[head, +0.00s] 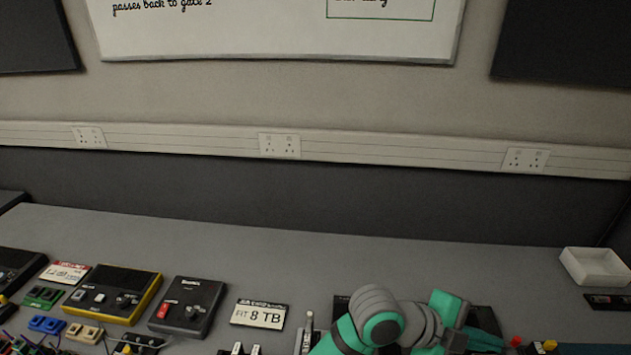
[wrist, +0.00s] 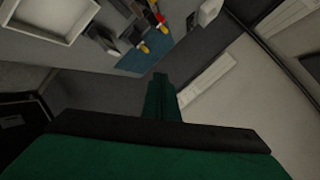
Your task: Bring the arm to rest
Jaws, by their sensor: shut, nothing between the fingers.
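My arm, green and grey, rises from the bottom edge of the head view, right of centre, over the bench. My gripper (wrist: 160,82) shows in the wrist view as green fingers with dark tips, together and empty. They touch nothing that I can see. In the head view I cannot make out the fingertips clearly.
A grey bench (head: 400,262) holds several devices on the left, such as a yellow-edged box (head: 118,293) and a black box (head: 188,307). A white tray (head: 596,268) sits at right. The bench's back strip is clear.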

